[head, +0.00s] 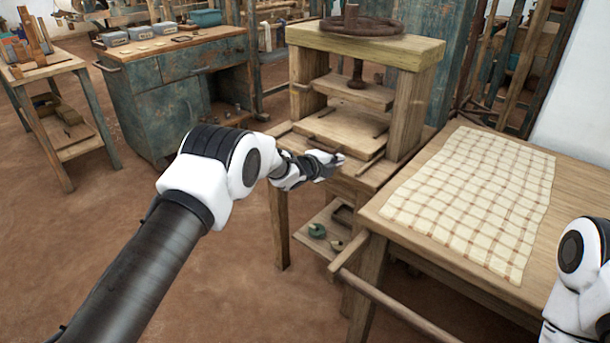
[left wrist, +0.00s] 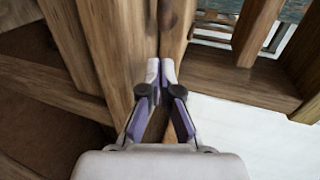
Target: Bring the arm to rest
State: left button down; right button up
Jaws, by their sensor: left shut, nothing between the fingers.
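My left arm reaches in from the left in the head view. Its left gripper (head: 338,158) is over the front edge of the wooden press stand, in front of the press. In the left wrist view the left gripper (left wrist: 161,72) has its fingertips together with nothing between them, with wooden beams behind. My right arm (head: 578,270) shows only in part at the right edge of the head view, and its gripper is out of frame.
The wooden screw press (head: 365,45) has a round handwheel (head: 362,26) on top. A table with a checked cloth (head: 475,195) stands to the right. A blue-green cabinet (head: 155,110) and a small wooden bench (head: 45,68) stand at the left. The floor (head: 60,260) at lower left is clear.

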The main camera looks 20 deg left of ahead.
pick_arm(q)
jog(key=v, duration=0.9)
jog(key=s+f+n+g+y, duration=0.1)
jog(key=s+f+g, duration=0.1)
jog(key=s+f, duration=0.55)
jog(key=s+f+n+g, duration=0.2)
jog(key=s+f, duration=0.2)
jog(key=f, duration=0.7)
jog(key=s+a+f+n+g+y, duration=0.1)
jog(key=s+f+n+g+y, duration=0.3)
jog(key=s, duration=0.9)
jog(key=s+a+f+n+g+h, duration=0.15)
jog(key=s+f+n, duration=0.45)
jog(key=s, duration=0.7)
jog(key=s+a+r+n+g+y, duration=0.15)
jog(key=s+n+g, duration=0.25)
jog(key=s+n, duration=0.75)
notch_tip(320, 180, up, 15)
jog(key=s+m+p, duration=0.1)
jog(key=s+p, duration=0.1)
jog(key=p, duration=1.4)
jog(key=shift+s+a+y, duration=0.3)
jog(key=shift+a+y, duration=0.1)
pick_arm(e)
notch_tip(320, 180, up, 16)
jog(key=shift+w, duration=0.35)
